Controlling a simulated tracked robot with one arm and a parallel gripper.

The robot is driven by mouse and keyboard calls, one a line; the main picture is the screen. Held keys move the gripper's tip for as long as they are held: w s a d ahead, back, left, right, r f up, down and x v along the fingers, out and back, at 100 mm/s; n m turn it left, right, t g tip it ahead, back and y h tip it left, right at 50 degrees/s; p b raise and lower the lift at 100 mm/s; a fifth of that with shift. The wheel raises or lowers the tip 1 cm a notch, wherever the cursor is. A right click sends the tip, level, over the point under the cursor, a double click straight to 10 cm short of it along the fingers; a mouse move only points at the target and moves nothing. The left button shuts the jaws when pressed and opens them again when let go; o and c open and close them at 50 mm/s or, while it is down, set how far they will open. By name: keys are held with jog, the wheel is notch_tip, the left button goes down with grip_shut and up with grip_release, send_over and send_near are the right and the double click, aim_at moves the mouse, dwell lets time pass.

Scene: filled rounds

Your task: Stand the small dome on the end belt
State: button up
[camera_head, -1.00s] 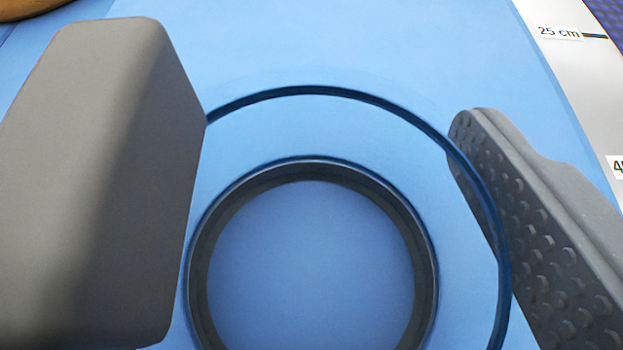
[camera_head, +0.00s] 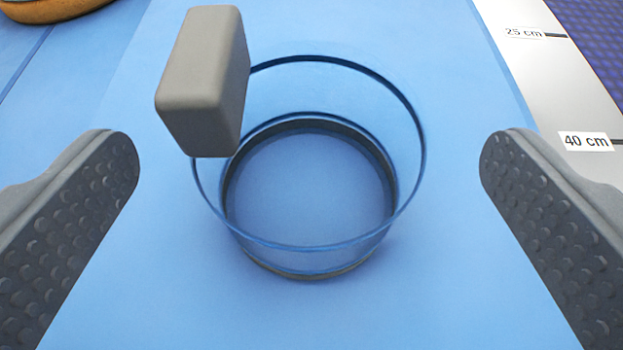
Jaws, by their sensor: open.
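A clear round vessel (camera_head: 311,268) with a thin dark blue rim and a dark ring low inside stands on a blue surface, in the middle of the view. Its wide rim faces up towards me. A grey rounded block (camera_head: 203,85) overlaps the rim at the upper left; it looks fixed there, but the join is hard to see. I cannot tell for sure whether this vessel is the small dome. My gripper (camera_head: 308,142) is open and empty, one dark studded finger on each side of the vessel, both apart from it. No belt is clearly recognisable as the end belt.
The blue surface (camera_head: 430,290) is clear around the vessel. A pale strip with marks 25 cm and 40 cm (camera_head: 560,85) runs along the right. Beyond it lies a purple textured area (camera_head: 595,50). A brown round thing (camera_head: 55,10) is cut off at the top left.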

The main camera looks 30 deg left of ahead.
jog(key=v, duration=0.6)
jog(key=shift+s+d+r+p, duration=0.15)
jog(key=shift+s+d+p, duration=0.1)
jog(key=shift+p, duration=0.1)
jog(key=w+d+r+m+t+h, duration=0.15)
jog(key=d+r, duration=0.25)
jog(key=r, duration=0.5)
jog(key=d+r+m+t+h, duration=0.1)
jog(key=d+r+t+h, duration=0.15)
jog(key=d+r, duration=0.45)
jog(key=d+r+m+t+h, duration=0.1)
jog(key=d+r+m+h, duration=0.15)
jog(key=r, duration=0.85)
jog(key=s+r+m+h, duration=0.1)
jog(key=s+r, duration=1.3)
jog(key=r, duration=0.3)
jog(key=shift+s+d+r+m+g, duration=0.2)
jog(key=shift+d+m+g, duration=0.1)
jog(key=shift+m+g, duration=0.1)
